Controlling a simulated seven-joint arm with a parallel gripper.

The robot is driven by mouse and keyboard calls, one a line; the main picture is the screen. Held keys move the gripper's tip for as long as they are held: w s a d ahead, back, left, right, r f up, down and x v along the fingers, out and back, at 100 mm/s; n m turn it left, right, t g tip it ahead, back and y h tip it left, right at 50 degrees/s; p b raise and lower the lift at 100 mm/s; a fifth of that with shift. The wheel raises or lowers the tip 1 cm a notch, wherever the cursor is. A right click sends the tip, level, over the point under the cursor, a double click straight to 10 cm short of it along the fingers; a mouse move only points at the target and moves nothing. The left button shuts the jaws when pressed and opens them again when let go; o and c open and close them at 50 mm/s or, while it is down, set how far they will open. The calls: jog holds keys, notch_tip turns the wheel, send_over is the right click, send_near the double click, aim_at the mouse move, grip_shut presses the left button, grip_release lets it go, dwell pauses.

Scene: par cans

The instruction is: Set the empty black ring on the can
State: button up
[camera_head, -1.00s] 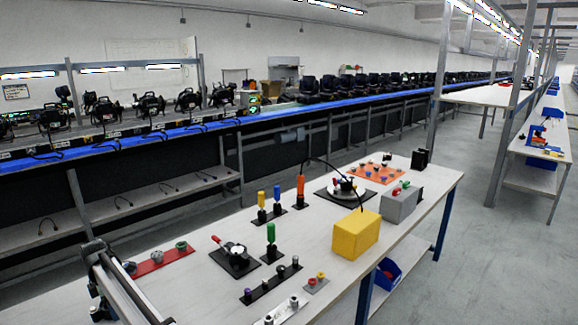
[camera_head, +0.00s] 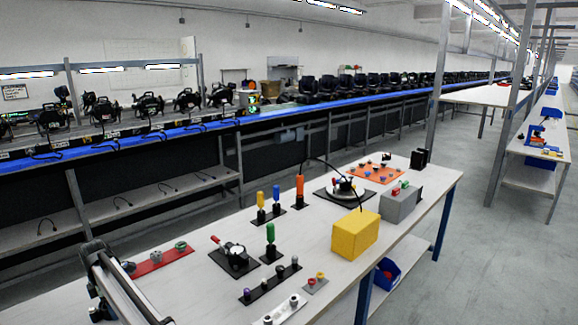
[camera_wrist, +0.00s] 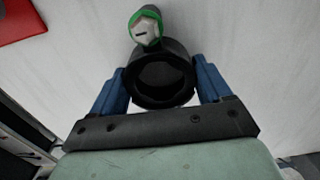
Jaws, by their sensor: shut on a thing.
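In the wrist view, a black ring (camera_wrist: 162,82) is between the blue fingers of my gripper (camera_wrist: 160,70). The fingers press on it from left and right, and its middle looks hollow and dark. A green-rimmed piece with a pale, faceted face (camera_wrist: 146,27) shows just beyond the ring. I cannot tell whether it touches the ring. My gripper and the held ring cannot be made out in the head view. No thing can be surely told as the can; a black and silver round device (camera_head: 235,252) sits on a black plate on the bench.
A red strip (camera_head: 160,261) with a green knob (camera_head: 181,246) lies at the left of the white bench. Green, yellow, blue and orange upright handles stand mid-bench. A yellow block (camera_head: 355,235) and a grey box (camera_head: 400,205) stand at the right. Bare bench shows between them.

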jog(key=shift+c, duration=0.5)
jog(key=shift+r, duration=0.2)
jog(key=shift+r, duration=2.8)
